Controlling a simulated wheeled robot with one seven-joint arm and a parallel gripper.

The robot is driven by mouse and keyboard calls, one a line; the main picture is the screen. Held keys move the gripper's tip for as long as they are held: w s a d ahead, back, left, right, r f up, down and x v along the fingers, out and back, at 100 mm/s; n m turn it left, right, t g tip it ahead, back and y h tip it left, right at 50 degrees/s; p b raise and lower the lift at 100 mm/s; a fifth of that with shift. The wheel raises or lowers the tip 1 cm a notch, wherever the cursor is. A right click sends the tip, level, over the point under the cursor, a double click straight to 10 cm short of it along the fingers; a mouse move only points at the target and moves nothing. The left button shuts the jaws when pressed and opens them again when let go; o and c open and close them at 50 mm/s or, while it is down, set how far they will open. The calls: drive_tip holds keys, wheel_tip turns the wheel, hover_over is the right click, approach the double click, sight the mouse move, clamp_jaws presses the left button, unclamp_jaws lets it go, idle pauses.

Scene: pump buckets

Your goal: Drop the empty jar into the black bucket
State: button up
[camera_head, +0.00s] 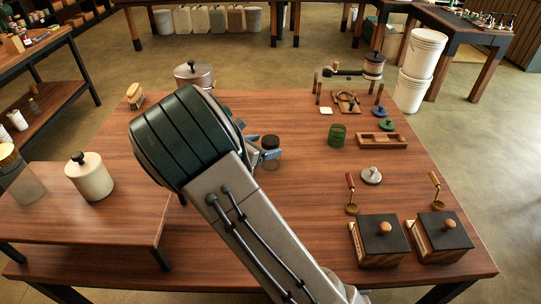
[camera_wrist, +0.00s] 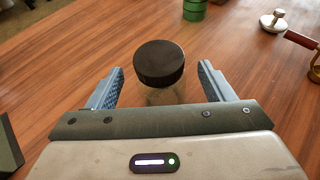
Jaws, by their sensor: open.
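A small clear jar with a black lid (camera_head: 271,142) stands upright on the wooden table, just beyond the end of my arm. In the wrist view its round black lid (camera_wrist: 160,62) sits centred between my fingers, with a little of the clear body below it. My gripper (camera_head: 266,154) is open, with its blue fingers at the jar. In the wrist view my gripper (camera_wrist: 160,78) has one finger on each side of the jar, with gaps showing. Whether the jar is empty is hard to tell. I cannot make out a black bucket in either view.
A green cup (camera_head: 337,136) and a wooden tray (camera_head: 381,141) stand right of the jar. Two dark-topped boxes (camera_head: 379,240) sit at the front right. A cream canister (camera_head: 90,177) stands on the left side table. White buckets (camera_head: 419,58) are stacked on the floor behind.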

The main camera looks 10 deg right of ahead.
sight(274, 142)
drive_tip(key=x, duration=0.5)
drive_tip(key=shift+w+d+r, duration=0.1)
drive_tip(key=shift+d, duration=0.05)
drive_tip(key=c, duration=1.2)
drive_tip(key=shift+c, duration=0.2)
drive_tip(key=shift+r, duration=0.1)
